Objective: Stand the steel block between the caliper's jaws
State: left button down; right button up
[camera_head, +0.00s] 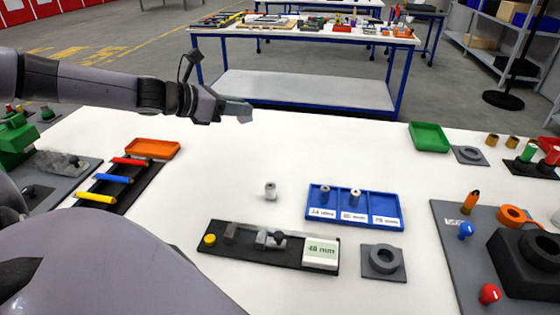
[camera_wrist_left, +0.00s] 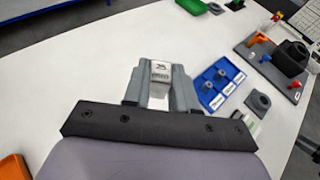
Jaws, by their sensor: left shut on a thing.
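My left gripper (camera_head: 238,112) is at the upper left of the head view, above the far edge of the white table. It is shut on the steel block (camera_wrist_left: 160,72), a silver-grey piece with dark markings that shows between the fingers in the left wrist view (camera_wrist_left: 156,85). The caliper (camera_head: 275,262) lies at the front middle of the table, well away from the gripper. It has a black base, a yellow knob, grey jaws (camera_head: 231,232) with a gap between them, and a "48 mm" display. My right gripper is not in view.
A small grey cylinder (camera_head: 270,191) stands behind the caliper. A blue labelled tray (camera_head: 378,220) holds cylinders. A grey ring block (camera_head: 383,262) sits right of the caliper. An orange tray (camera_head: 152,149) and coloured bars are left, a green tray (camera_head: 430,137) right. The table's middle back is clear.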

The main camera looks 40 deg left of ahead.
pick_arm(q)
notch_tip(320, 180, down, 14)
jog(key=b, duration=0.5)
jog(key=shift+f, duration=0.1)
notch_tip(320, 180, down, 4)
jog(key=b, duration=0.4)
jog(key=shift+f, duration=0.1)
jog(key=shift+f+b, duration=0.35)
jog(key=shift+b, duration=0.1)
jog(key=shift+r, duration=0.15)
jog(key=shift+f, duration=0.2)
jog(key=c, duration=0.9)
grip_release()
jog(key=shift+s, duration=0.1)
